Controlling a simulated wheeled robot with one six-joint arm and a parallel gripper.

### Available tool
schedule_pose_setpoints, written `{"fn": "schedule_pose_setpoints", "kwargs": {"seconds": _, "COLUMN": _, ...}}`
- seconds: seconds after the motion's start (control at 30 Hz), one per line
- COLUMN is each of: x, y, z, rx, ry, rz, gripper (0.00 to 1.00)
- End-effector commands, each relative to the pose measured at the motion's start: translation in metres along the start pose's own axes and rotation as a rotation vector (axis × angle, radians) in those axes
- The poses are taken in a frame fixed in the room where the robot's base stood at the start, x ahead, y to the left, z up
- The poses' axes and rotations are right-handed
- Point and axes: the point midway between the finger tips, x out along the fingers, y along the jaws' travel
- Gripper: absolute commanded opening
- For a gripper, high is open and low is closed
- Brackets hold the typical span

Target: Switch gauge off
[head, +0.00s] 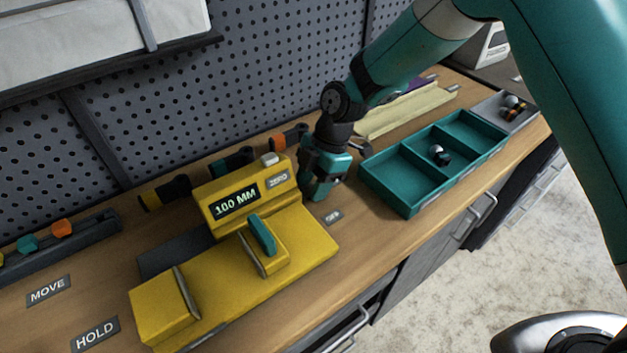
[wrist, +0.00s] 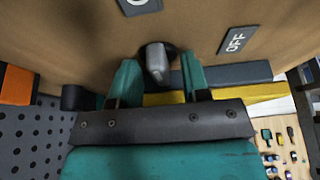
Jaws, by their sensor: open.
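The yellow gauge (head: 215,285) stands on the wooden bench, with a lit display (head: 236,202) that appears to read 100 MM and a ZERO label (head: 278,178). A teal slider (head: 262,235) sits on its front part. My gripper (head: 318,190) points down at the bench just right of the gauge's display housing. In the wrist view a grey toggle lever (wrist: 157,60) stands between the two teal fingers of my gripper (wrist: 158,75), which are open with gaps on both sides. An OFF label (wrist: 236,40) lies beside it. The lever is hidden in the head view.
A teal compartment tray (head: 385,190) with a small round part stands to the right. Several dark handles (head: 165,195) lie behind the gauge, by the pegboard (head: 270,70).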

Motion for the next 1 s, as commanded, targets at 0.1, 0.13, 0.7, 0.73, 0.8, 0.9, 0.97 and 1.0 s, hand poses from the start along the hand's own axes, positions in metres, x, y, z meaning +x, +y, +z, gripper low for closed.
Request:
{"fn": "schedule_pose_setpoints", "kwargs": {"seconds": 0.1, "x": -0.0002, "y": 0.0001, "z": 0.0, "rx": 0.0, "ry": 0.0, "rz": 0.0, "gripper": 0.43}}
{"fn": "schedule_pose_setpoints", "kwargs": {"seconds": 0.13, "x": -0.0002, "y": 0.0001, "z": 0.0, "rx": 0.0, "ry": 0.0, "rz": 0.0, "gripper": 0.36}}
{"fn": "schedule_pose_setpoints", "kwargs": {"seconds": 0.7, "x": 0.0, "y": 0.0001, "z": 0.0003, "rx": 0.049, "ry": 0.0, "rz": 0.023, "gripper": 0.0}}
{"fn": "schedule_pose_setpoints", "kwargs": {"seconds": 0.73, "x": 0.0, "y": 0.0002, "z": 0.0004, "rx": 0.062, "ry": 0.0, "rz": 0.028, "gripper": 0.0}}
{"fn": "schedule_pose_setpoints", "kwargs": {"seconds": 0.8, "x": 0.0002, "y": 0.0002, "z": 0.0004, "rx": 0.098, "ry": 0.0, "rz": 0.044, "gripper": 0.0}}
{"fn": "schedule_pose_setpoints", "kwargs": {"seconds": 0.9, "x": 0.0006, "y": 0.0, "z": 0.0005, "rx": 0.162, "ry": 0.0, "rz": 0.071, "gripper": 0.0}}
{"fn": "schedule_pose_setpoints", "kwargs": {"seconds": 0.97, "x": 0.0007, "y": -0.0004, "z": 0.0003, "rx": 0.208, "ry": 0.001, "rz": 0.09, "gripper": 0.0}}
{"fn": "schedule_pose_setpoints", "kwargs": {"seconds": 1.0, "x": 0.0008, "y": -0.0003, "z": 0.0003, "rx": 0.24, "ry": 0.001, "rz": 0.104, "gripper": 0.0}}
